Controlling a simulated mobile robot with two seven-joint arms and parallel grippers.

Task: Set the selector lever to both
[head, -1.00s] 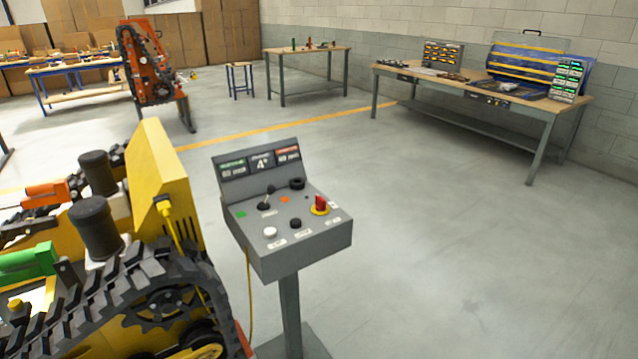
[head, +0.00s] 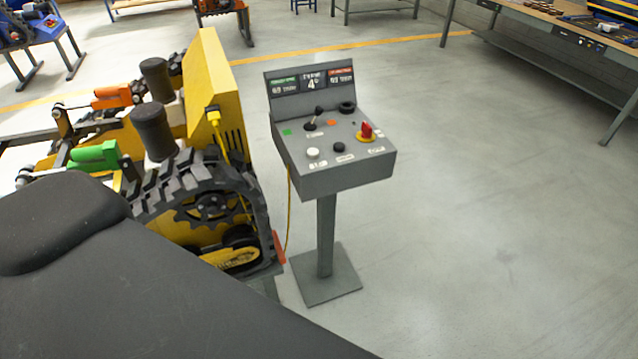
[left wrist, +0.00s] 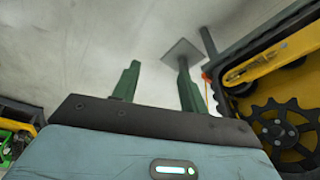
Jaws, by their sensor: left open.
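The selector lever (head: 317,115) is a short dark stick with a round knob on the grey control console (head: 345,181). It stands up from a black base and leans slightly to the right and back. A green square (head: 287,132) is to its left and an orange square (head: 332,123) to its right. The label below it is too small to read. My left gripper (left wrist: 157,80) shows in the left wrist view, its two green fingers apart and nothing between them. The lever is not in that view. My right gripper is not in view.
The console also carries a red knob on a yellow ring (head: 367,132), a white button (head: 313,153) and black buttons. Its post stands on a floor plate (head: 326,284). A yellow tracked carrier (head: 205,85) stands close at its left. The floor to the right is clear.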

